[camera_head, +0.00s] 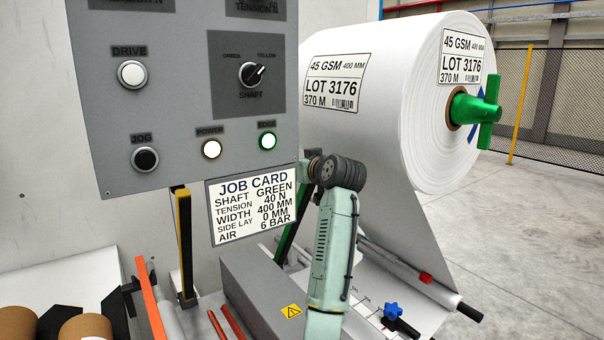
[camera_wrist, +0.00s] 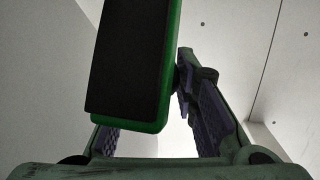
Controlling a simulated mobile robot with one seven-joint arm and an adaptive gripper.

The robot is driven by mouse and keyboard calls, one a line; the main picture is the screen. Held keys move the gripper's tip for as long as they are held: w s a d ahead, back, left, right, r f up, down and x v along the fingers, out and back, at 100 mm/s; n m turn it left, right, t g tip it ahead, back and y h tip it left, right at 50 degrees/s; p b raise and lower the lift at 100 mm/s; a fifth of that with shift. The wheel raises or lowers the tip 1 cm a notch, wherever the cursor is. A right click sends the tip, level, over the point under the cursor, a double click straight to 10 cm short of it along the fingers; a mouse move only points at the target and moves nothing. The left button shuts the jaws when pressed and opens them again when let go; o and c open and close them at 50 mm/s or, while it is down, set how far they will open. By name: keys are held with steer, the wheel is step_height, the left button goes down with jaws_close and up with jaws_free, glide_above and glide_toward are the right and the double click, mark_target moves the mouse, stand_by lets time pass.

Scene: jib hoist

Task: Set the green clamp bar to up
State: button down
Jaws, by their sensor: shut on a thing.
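The green clamp bar (camera_head: 288,236) is a long bar with a green edge and black face. In the head view it leans up to the right, between the job card and my arm. Its upper part is partly hidden by my wrist. In the wrist view the bar (camera_wrist: 130,60) runs from the top edge down between my fingers. My gripper (camera_wrist: 152,88) is closed around it; the right finger touches its right side, and the left finger is largely hidden behind it. In the head view my gripper's fingers are mostly hidden near the bar's upper end.
A grey control panel (camera_head: 190,95) and the job card (camera_head: 252,203) stand close left of my wrist. A yellow-and-black bar (camera_head: 185,245) stands upright; an orange bar (camera_head: 149,300) leans. The big white roll (camera_head: 390,90) with a green handle (camera_head: 489,112) is at right. Floor at far right is clear.

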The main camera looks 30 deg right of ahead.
steer(key=shift+w+f+g, duration=0.15)
steer(key=shift+w+g, duration=0.15)
steer(key=shift+w, duration=0.55)
steer(key=c, duration=1.5)
jaws_free()
steer(key=shift+a+f, duration=0.1)
steer(key=shift+c, duration=0.2)
steer(key=shift+o, duration=1.2)
steer(key=shift+r, duration=0.2)
